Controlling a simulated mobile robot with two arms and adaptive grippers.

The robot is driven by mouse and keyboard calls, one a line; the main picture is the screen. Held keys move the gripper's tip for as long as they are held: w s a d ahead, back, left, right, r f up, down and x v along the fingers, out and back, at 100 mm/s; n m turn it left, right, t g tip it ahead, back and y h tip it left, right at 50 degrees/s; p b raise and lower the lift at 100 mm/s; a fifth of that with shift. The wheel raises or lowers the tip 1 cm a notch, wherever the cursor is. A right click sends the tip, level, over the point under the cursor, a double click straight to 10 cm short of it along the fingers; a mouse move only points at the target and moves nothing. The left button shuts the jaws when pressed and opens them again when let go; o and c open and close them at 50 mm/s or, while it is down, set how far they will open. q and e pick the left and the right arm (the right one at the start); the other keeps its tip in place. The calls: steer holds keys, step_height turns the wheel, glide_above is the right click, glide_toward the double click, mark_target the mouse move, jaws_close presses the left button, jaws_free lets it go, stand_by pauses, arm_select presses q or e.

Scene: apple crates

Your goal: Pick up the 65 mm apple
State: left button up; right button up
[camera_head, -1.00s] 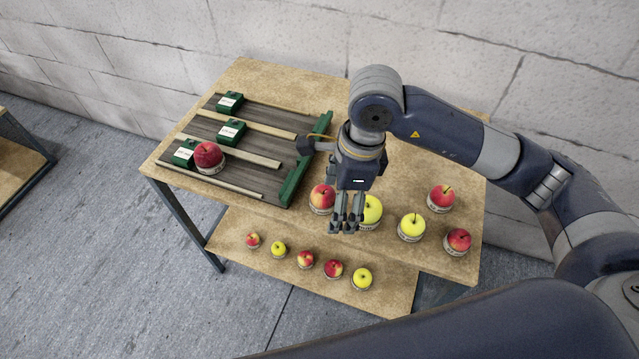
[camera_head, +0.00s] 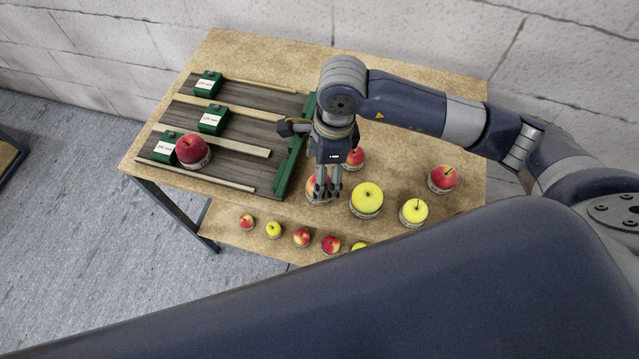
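Several red and yellow apples stand on ring stands, and I cannot read any size, so I cannot tell which is 65 mm. My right gripper (camera_head: 324,198) points down at a red-yellow apple (camera_head: 311,184) near the table's front edge. Its fingers partly hide that apple, and I cannot tell whether they touch it or how far apart they are. A red apple (camera_head: 354,158) is just behind the gripper. A large yellow apple (camera_head: 367,197), a smaller yellow apple (camera_head: 413,210) and a red apple (camera_head: 442,178) are to the right. My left gripper is not in view.
A dark slatted tray (camera_head: 290,165) with green labelled blocks (camera_head: 213,119) is on the table's left, with a red apple (camera_head: 193,150) in its front lane. Small apples (camera_head: 301,237) line a lower shelf (camera_head: 215,225). My arm hides the front right. A block wall stands behind.

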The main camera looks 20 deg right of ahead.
steer(key=f, duration=0.2)
steer(key=f+p, duration=0.1)
steer(key=f, duration=0.1)
steer(key=shift+s+a, duration=0.15)
steer(key=shift+s, duration=0.15)
steer(key=shift+f, duration=0.15)
steer(key=shift+w, duration=0.1)
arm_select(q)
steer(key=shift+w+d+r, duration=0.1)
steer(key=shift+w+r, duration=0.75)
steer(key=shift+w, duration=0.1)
arm_select(e)
steer(key=c, duration=1.2)
